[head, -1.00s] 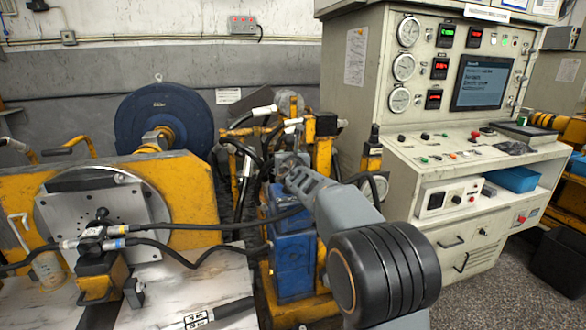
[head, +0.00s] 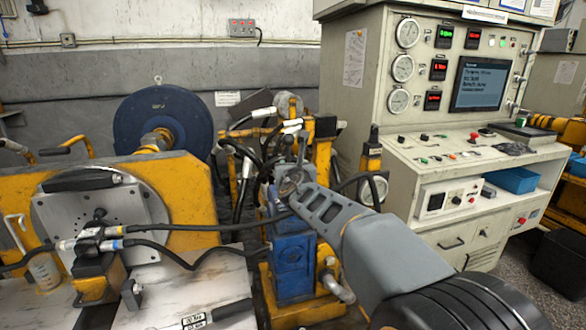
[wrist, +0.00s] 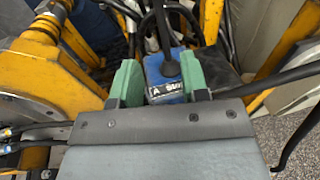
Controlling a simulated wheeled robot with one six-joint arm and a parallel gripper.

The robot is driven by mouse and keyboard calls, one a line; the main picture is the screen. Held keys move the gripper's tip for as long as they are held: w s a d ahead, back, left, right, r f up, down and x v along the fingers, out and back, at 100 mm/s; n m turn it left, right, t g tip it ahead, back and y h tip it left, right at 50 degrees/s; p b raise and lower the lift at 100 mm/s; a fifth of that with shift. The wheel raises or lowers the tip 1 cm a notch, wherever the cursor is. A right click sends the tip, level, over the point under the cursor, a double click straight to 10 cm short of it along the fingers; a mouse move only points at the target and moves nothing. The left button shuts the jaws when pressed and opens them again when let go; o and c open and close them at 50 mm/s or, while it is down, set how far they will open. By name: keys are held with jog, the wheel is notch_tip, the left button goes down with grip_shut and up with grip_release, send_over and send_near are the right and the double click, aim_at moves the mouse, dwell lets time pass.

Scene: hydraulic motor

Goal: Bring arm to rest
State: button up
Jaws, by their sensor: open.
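My arm (head: 385,245) shows in the head view as a grey link running from the lower right up toward the blue unit at the centre. The gripper end is small there and its fingers are hard to make out. In the wrist view my gripper (wrist: 158,82) shows two green fingers spread apart. A blue block (wrist: 164,78) with a white label and a black stem on top shows between and beyond them. I cannot tell whether the fingers touch it. I see nothing clearly held.
A motor plate with hoses (head: 100,215) stands at left beside a blue wheel (head: 163,133). The blue unit (head: 293,262) stands in a yellow frame. A control console (head: 445,150) stands at right. Black hoses (head: 205,245) cross near the arm. Floor (head: 515,260) shows at lower right.

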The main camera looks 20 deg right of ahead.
jog(key=s+d+f+m+g+h+p, duration=0.2)
jog(key=s+d+f+m+g, duration=0.3)
jog(key=m, duration=0.6)
jog(key=s+d+f+m+g+h+p, duration=0.1)
jog(key=s+f+m+g+h+p, duration=0.2)
jog(key=s+m, duration=0.65)
jog(key=s+a+f+m+g+y+p, duration=0.2)
jog(key=s+a+m+g+y+p, duration=0.25)
jog(key=s+m, duration=0.5)
jog(key=s+a+r+m+y+p, duration=0.3)
jog(key=s+a+r+p, duration=0.1)
jog(key=p, duration=0.3)
jog(key=shift+s+a+r+m+y+p, duration=0.2)
jog(key=shift+s+r+m+y+p, duration=0.2)
jog(key=shift+r, duration=0.45)
jog(key=shift+s+g, duration=0.1)
jog(key=shift+g, duration=0.15)
